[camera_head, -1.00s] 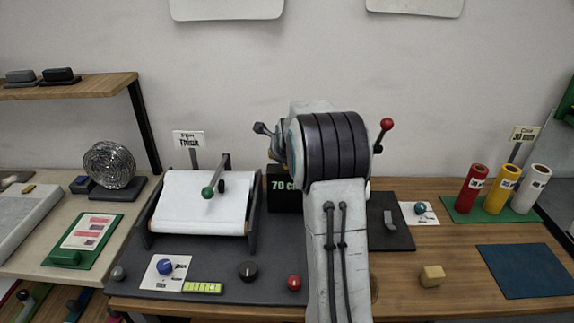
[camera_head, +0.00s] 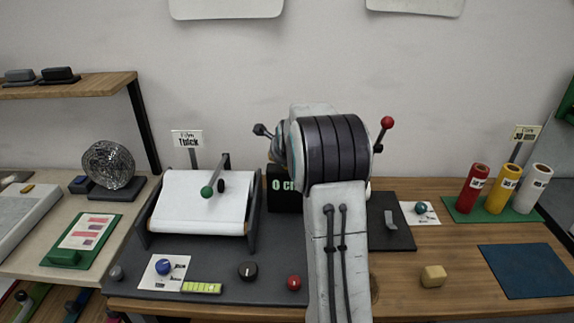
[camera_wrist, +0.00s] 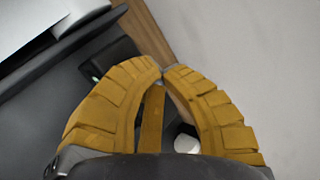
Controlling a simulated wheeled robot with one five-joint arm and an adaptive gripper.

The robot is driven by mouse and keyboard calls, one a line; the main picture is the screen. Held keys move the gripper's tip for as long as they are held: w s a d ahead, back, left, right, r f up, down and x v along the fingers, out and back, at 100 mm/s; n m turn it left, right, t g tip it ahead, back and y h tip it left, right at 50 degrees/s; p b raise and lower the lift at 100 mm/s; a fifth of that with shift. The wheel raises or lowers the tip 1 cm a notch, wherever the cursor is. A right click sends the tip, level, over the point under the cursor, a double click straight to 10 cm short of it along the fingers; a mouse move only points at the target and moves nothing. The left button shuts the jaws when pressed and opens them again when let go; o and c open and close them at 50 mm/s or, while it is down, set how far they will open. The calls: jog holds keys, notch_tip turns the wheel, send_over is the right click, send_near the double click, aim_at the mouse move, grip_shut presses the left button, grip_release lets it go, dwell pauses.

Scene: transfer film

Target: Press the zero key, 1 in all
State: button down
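A black display box (camera_head: 284,188) in the head view stands behind my arm and reads "0 c", its right part hidden. My gripper (camera_wrist: 163,72) shows in the wrist view with its two yellow fingers brought together at the tips and nothing seen between them. A small white rounded piece (camera_wrist: 186,144) shows partly behind the right finger. I cannot tell whether it is the zero key, and no key marking is readable. I cannot see whether the fingertips touch a key.
A white roll sheet on a frame (camera_head: 202,202) stands left of my arm, with a green-knobbed lever (camera_head: 207,191). A black knob (camera_head: 248,270) and a red knob (camera_head: 294,283) sit at the front. Red, yellow and white rolls (camera_head: 503,190) stand right.

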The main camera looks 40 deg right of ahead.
dwell(0.6)
jog(key=shift+r+p, duration=0.5)
jog(key=shift+r, duration=0.35)
jog(key=shift+r+p, duration=1.65)
jog(key=shift+r, duration=0.9)
